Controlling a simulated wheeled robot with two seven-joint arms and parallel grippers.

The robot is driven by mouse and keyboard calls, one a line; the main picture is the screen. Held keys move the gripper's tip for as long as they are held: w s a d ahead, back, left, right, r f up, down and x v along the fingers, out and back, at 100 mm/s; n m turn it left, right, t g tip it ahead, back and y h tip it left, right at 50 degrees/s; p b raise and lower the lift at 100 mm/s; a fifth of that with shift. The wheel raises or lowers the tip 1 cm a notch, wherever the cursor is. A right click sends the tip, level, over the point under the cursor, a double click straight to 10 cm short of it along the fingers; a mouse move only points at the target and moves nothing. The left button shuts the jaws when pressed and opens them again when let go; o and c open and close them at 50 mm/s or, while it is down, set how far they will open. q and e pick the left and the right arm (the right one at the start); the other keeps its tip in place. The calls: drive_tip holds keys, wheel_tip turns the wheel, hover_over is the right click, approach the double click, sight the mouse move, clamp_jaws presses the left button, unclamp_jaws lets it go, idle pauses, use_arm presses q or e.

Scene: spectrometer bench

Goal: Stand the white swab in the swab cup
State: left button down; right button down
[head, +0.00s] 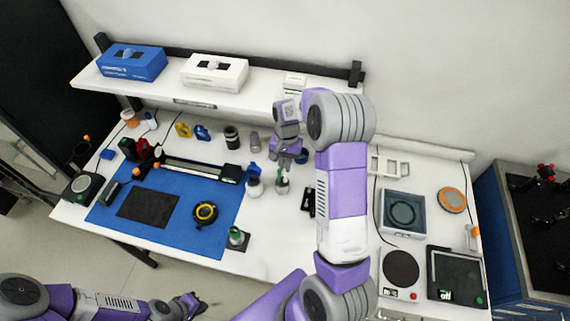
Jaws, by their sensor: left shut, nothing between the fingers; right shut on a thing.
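My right gripper (285,163) reaches down from its arm over the back middle of the bench. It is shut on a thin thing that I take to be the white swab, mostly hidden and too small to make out. A small pale cup (282,188) stands right below the fingers, with something green at its mouth. It looks like the swab cup. I cannot tell whether the held thing is inside it or above it. My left gripper (194,304) is shut and empty, low in front of the bench.
A white-capped bottle (254,188) stands close left of the cup. A small jar with green (236,237) sits on a dark pad at the blue mat's (212,176) right edge. A grey tray (403,213) and a balance (455,275) stand at right. The shelf (170,89) spans the back.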

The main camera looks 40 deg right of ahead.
sight(285, 174)
idle(0.7)
drive_tip(key=shift+f+b, duration=0.7)
drive_tip(key=shift+f, duration=0.15)
drive_tip(key=shift+r+p, duration=0.7)
drive_tip(key=shift+r, duration=0.25)
drive_tip(key=shift+f, duration=0.2)
drive_tip(key=shift+f+b, duration=1.15)
drive_tip(key=shift+f, duration=0.25)
drive_tip(key=shift+f, duration=0.25)
idle(0.8)
drive_tip(key=shift+f+b, duration=0.6)
drive_tip(key=shift+f, duration=0.05)
